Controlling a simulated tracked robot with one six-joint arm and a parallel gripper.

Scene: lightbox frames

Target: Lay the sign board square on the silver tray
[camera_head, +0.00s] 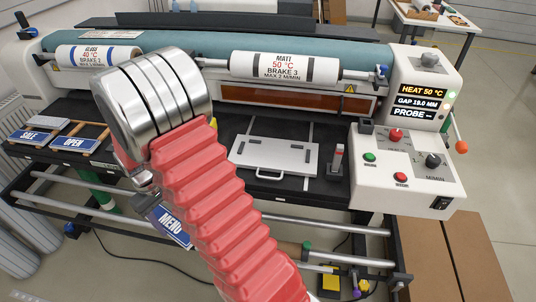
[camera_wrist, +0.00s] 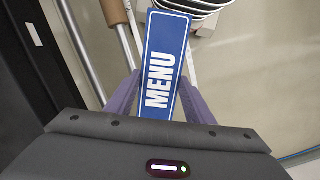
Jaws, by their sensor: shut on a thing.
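A blue sign board with a white border and the word MENU (camera_wrist: 165,58) is held in my gripper (camera_wrist: 160,98). In the wrist view the two purple fingers are closed on its sides, and the board points away from the palm. In the head view the MENU board (camera_head: 172,226) shows tilted beside my red arm, low in front of the machine; my arm hides the gripper there.
SALE (camera_head: 32,136) and OPEN (camera_head: 75,143) boards lie on the left of the bed. A roller machine (camera_head: 230,50) stands behind the tray. Rails run along the front.

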